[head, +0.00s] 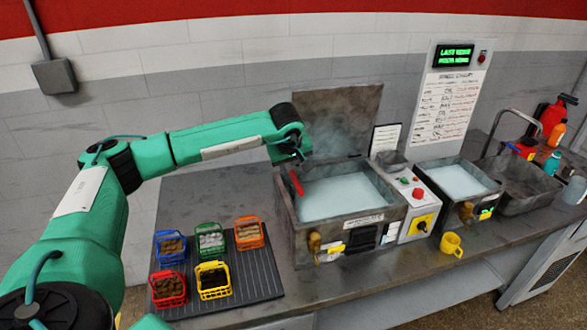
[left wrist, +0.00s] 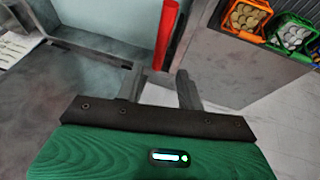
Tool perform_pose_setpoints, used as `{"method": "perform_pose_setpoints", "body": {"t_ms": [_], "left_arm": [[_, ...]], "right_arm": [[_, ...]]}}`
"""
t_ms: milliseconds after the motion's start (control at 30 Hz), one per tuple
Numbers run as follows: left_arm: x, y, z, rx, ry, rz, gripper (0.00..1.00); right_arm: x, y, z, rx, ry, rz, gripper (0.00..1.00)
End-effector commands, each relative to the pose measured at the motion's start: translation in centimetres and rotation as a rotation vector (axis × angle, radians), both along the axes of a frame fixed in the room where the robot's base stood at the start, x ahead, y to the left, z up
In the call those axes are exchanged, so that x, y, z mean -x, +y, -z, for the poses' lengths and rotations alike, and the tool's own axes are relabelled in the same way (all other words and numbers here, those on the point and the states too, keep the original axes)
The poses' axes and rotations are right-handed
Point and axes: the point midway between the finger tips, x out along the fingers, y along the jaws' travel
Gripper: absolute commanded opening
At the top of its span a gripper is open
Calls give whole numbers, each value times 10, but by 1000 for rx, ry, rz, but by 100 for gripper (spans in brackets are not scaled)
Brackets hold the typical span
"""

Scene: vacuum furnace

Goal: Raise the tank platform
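The left tank (head: 390,207) is an open grey metal basin with pale liquid and a raised lid (head: 340,118) behind it. A red handle (head: 296,183) stands at its left rim; it also shows in the left wrist view (left wrist: 166,34). My left gripper (head: 303,158) is just above the handle, at the tank's left side. In the left wrist view its two fingers (left wrist: 158,84) are apart with nothing between them, and the handle's lower end is just beyond the tips. The tank platform cannot be made out under the liquid. My right gripper is not in view.
Several coloured baskets (head: 212,280) stand on a dark ribbed mat left of the tank. A control box (head: 412,200), a second tank (head: 455,182) and a grey sink (head: 520,190) are to the right.

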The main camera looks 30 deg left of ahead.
Motion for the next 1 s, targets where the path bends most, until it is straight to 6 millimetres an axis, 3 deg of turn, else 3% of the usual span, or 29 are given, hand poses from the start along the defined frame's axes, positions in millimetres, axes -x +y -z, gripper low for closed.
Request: {"method": "perform_pose_setpoints", "body": {"t_ms": [33, 300, 667, 700, 900, 1000], "left_arm": [[-4, 1, 6, 1, 4, -1, 38], [-18, 8, 41, 1, 2, -1, 38], [-20, 9, 48, 2, 0, 0, 38], [-20, 9, 48, 2, 0, 0, 36], [-21, 9, 48, 2, 0, 0, 0], [-20, 9, 48, 2, 0, -1, 0]], "right_arm": [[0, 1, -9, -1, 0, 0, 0], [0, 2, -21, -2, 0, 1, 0], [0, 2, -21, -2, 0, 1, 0], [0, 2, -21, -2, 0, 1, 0], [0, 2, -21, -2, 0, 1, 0], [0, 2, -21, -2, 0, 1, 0]]}}
